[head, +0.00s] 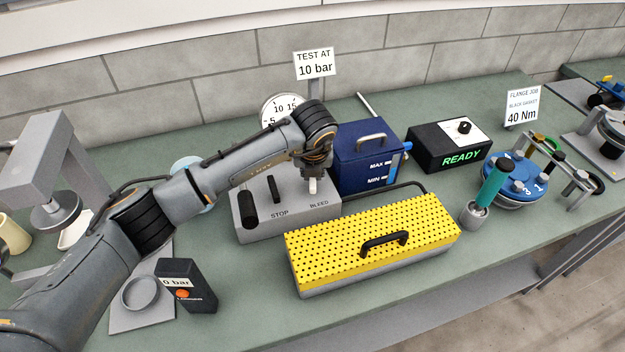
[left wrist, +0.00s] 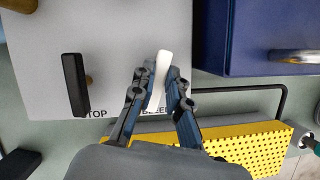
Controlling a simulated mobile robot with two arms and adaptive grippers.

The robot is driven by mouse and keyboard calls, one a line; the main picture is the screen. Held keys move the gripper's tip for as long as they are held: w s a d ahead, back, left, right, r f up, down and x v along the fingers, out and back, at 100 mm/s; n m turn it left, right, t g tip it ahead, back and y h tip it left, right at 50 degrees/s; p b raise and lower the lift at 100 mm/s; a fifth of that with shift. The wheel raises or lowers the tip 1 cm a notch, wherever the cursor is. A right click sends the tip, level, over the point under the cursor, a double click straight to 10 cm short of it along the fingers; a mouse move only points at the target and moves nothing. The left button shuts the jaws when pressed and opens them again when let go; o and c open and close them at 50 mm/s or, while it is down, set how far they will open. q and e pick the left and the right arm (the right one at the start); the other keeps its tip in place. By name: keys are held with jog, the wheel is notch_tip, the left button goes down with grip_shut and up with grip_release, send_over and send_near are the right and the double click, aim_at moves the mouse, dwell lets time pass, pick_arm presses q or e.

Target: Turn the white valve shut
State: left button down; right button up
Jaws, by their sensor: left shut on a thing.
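The white valve (left wrist: 161,75) is a small white lever above the BLEED label on a grey block (head: 246,226). In the left wrist view its handle stands nearly upright, tilted slightly, between my left fingers. My left gripper (left wrist: 160,88) is shut on it. In the head view my left gripper (head: 314,178) comes down from above onto the white valve (head: 312,186), and its fingers hide part of it. A black lever (left wrist: 75,85) above the STOP label sits to the left on the same block. My right gripper is in neither view.
A yellow perforated cover (head: 340,240) with a black handle lies in front of the block. A blue tank (head: 362,165) stands close on the right. A gauge (head: 281,106) and a "TEST AT 10 bar" sign (head: 315,65) stand behind. A black READY box (head: 430,148) is farther right.

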pick_arm(q)
jog(key=m+h+b, duration=0.1)
jog(key=m+b, duration=0.3)
jog(key=b, duration=0.1)
jog(key=m+g+h+b, duration=0.1)
jog(key=m+h+b, duration=0.1)
jog(key=m+b, duration=0.2)
jog(key=shift+f+b, duration=0.2)
jog(key=shift+b, duration=0.5)
jog(key=m+b, duration=0.1)
jog(key=m, duration=0.2)
jog(key=shift+r+g+h+b, duration=0.15)
jog(key=shift+g+h+b, duration=0.15)
jog(key=shift+h+b, duration=0.1)
jog(key=shift+d+r+m+g+h+b, duration=0.15)
jog(key=shift+m+g+b, duration=0.2)
jog(key=shift+m, duration=0.55)
jog(key=shift+a+m+g+h+b, duration=0.1)
jog(key=shift+m+g+h+b, duration=0.2)
jog(key=shift+m, duration=0.6)
jog(key=c, duration=1.3)
grip_release()
jog(key=shift+s, duration=0.1)
